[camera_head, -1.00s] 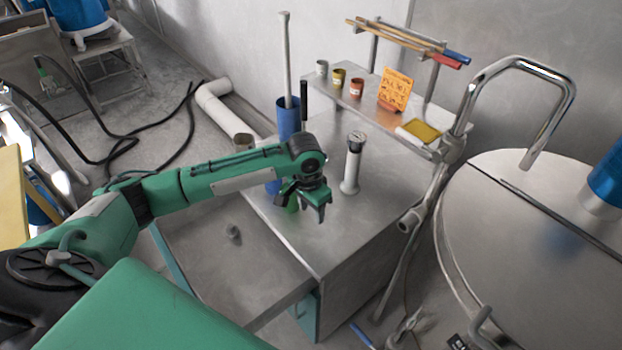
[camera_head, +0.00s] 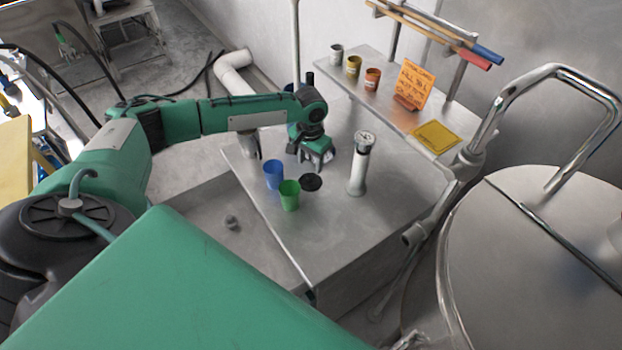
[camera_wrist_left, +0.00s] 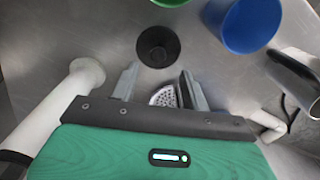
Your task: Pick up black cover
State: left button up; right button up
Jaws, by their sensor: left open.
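The black cover (camera_head: 311,182) is a small round black piece on the metal table (camera_head: 340,225), just right of the green cup (camera_head: 289,195). In the left wrist view the black cover (camera_wrist_left: 158,47) appears just past the fingertips and roughly centred between them. My left gripper (camera_head: 319,160) is open and empty, pointing down above the table behind the cover. Its two grey fingers are spread apart in the wrist view (camera_wrist_left: 158,76). A silver perforated disc (camera_wrist_left: 164,97) shows between the fingers. My right gripper is in neither view.
A blue cup (camera_head: 273,174) stands left of the green cup. A white cylinder with a dial top (camera_head: 358,170) stands upright to the right of the cover. A shelf (camera_head: 395,112) with small cups and an orange sign (camera_head: 411,85) is behind. The table's front is clear.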

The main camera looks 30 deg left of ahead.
aim_at(311, 175)
pick_arm(q)
jog(key=shift+s+d+f+p, duration=0.15)
jog(key=shift+f+p, duration=0.15)
jog(key=shift+f, duration=0.2)
notch_tip(311, 175, down, 4)
jog(key=shift+r+p, duration=0.1)
jog(key=shift+p, duration=0.4)
jog(key=shift+f, duration=0.3)
jog(key=c, duration=0.8)
grip_shut()
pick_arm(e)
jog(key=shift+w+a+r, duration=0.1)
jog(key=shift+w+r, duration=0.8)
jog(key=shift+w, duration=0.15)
